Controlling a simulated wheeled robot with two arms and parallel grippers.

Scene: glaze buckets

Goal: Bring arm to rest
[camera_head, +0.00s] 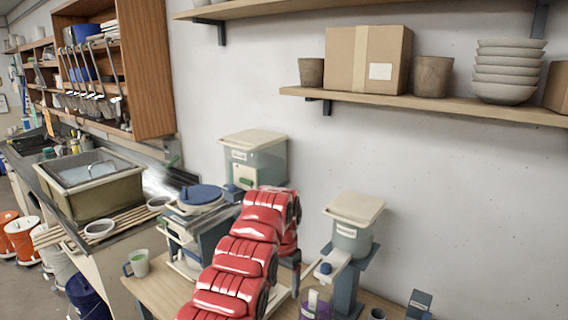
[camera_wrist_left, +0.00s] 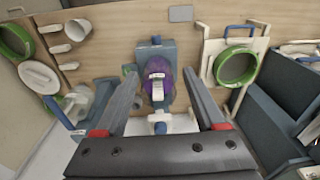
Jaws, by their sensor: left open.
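My left gripper (camera_wrist_left: 160,71) is open in the left wrist view, its two dark fingers spread wide apart. A purple container (camera_wrist_left: 158,72) shows between the fingers, in front of a blue stand; nothing is gripped. I cannot tell how far below the fingers it is. In the head view, my red left arm rises from the bottom centre and bends over near the table, hiding much of what is behind it. A purple container (camera_head: 314,306) shows at the lower edge, beneath a dispenser with a lidded bucket (camera_head: 353,222). My right gripper is not in view.
A lidded bucket (camera_head: 254,159) stands by the wall behind my arm. A blue-lidded pot (camera_head: 201,197) and a mug (camera_head: 138,263) are to the left on the wooden table (camera_head: 160,289). A shelf (camera_head: 455,103) with a cardboard box (camera_head: 367,60) and bowls is above right.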

